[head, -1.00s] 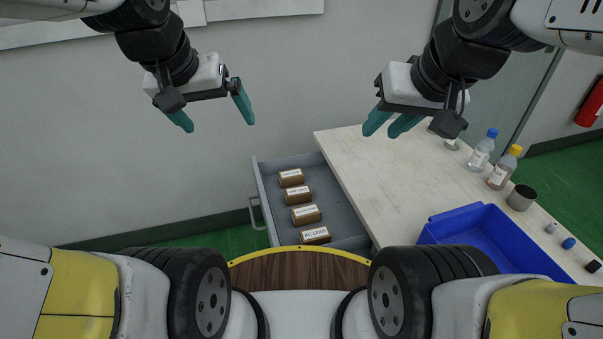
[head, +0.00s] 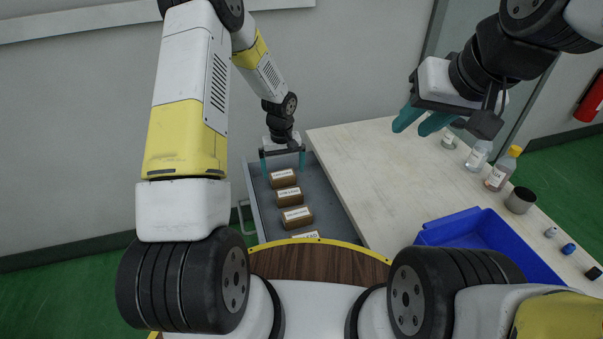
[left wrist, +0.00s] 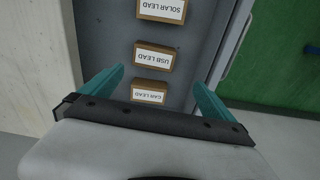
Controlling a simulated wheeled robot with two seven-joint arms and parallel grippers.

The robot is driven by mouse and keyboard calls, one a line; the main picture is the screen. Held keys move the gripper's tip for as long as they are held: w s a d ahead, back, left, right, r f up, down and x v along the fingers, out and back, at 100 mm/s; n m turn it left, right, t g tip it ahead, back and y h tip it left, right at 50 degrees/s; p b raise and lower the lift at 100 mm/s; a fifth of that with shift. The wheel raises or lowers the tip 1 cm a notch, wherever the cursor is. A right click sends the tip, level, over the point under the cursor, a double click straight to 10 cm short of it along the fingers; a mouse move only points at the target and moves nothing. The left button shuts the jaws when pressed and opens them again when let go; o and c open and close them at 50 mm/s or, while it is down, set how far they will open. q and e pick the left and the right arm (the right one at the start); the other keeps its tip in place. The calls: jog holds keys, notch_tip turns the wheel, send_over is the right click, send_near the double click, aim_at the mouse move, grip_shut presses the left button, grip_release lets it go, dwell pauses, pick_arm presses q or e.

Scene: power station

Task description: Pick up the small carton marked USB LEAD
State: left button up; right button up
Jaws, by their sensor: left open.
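The small brown carton marked USB LEAD (left wrist: 153,57) lies in the open grey drawer, its white label up. In the head view it appears to be the second carton from the far end (head: 289,198). My left gripper (head: 283,170) is open and empty, pointing down over the drawer's far end, around or above the farthest carton. In the left wrist view my left gripper's (left wrist: 159,78) fingers frame the CAN LEAD carton (left wrist: 149,95), with USB LEAD just beyond. I cannot tell its exact height. My right gripper (head: 414,124) is open and empty above the worktop.
The pale worktop (head: 360,160) to the right holds a blue bin (head: 455,226), bottles (head: 497,176) and a grey cup (head: 520,200). Its middle is clear.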

pick_arm(q)
send_over(289, 192)
jog(key=shift+g, duration=0.3)
jog(key=f, duration=0.6)
jog(key=shift+s+d, duration=0.25)
jog(key=shift+s, duration=0.1)
jog(key=f, duration=0.7)
jog(key=shift+w+a+f, duration=0.2)
jog(key=shift+w+f, duration=0.1)
jog(key=shift+c, duration=0.4)
jog(key=c, duration=1.2)
